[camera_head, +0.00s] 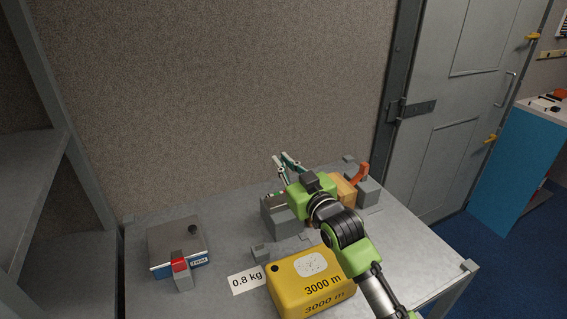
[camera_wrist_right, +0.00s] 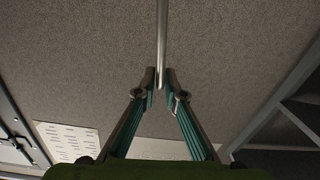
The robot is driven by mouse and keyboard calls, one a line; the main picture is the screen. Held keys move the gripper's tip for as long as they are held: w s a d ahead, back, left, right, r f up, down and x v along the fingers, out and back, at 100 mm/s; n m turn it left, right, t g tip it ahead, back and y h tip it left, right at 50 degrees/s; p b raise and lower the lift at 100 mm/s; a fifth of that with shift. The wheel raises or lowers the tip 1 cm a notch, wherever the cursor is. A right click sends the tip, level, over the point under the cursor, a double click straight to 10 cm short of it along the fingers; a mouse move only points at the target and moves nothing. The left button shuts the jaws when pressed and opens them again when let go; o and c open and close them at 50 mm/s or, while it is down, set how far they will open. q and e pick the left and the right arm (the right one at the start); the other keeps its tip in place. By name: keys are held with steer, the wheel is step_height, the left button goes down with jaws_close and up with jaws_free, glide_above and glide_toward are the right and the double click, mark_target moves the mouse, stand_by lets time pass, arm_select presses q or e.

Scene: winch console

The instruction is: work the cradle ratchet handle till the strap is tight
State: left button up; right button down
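The cradle's grey blocks (camera_head: 285,222) stand on the bench with an orange-yellow body (camera_head: 343,188) between them. An orange angled piece (camera_head: 363,171) rises at the right end. My right gripper (camera_head: 284,160) is above the left part of the cradle, its wrist covering the middle. In the wrist view its two fingers (camera_wrist_right: 160,76) stand a little apart. A thin metal rod (camera_wrist_right: 162,40), perhaps the ratchet handle, ends between the fingertips, and I cannot tell whether they touch it. The strap's state is hidden. My left gripper is not in view.
A yellow box marked 3000 m (camera_head: 300,292) stands at the bench front beside a 0.8 kg label (camera_head: 247,281). A grey box (camera_head: 163,241) with a red-topped lever (camera_head: 180,267) stands at left. A door (camera_head: 455,110) is behind right.

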stand_by(0.3)
steer(key=s+a+f+n+p, duration=0.1)
steer(key=s+a+f+n, duration=0.1)
steer(key=a+n, duration=0.4)
steer(key=shift+s+f+n, duration=0.3)
steer(key=shift+f+n, duration=0.2)
steer(key=shift+f, duration=0.3)
steer(key=c, duration=2.2)
jaws_free()
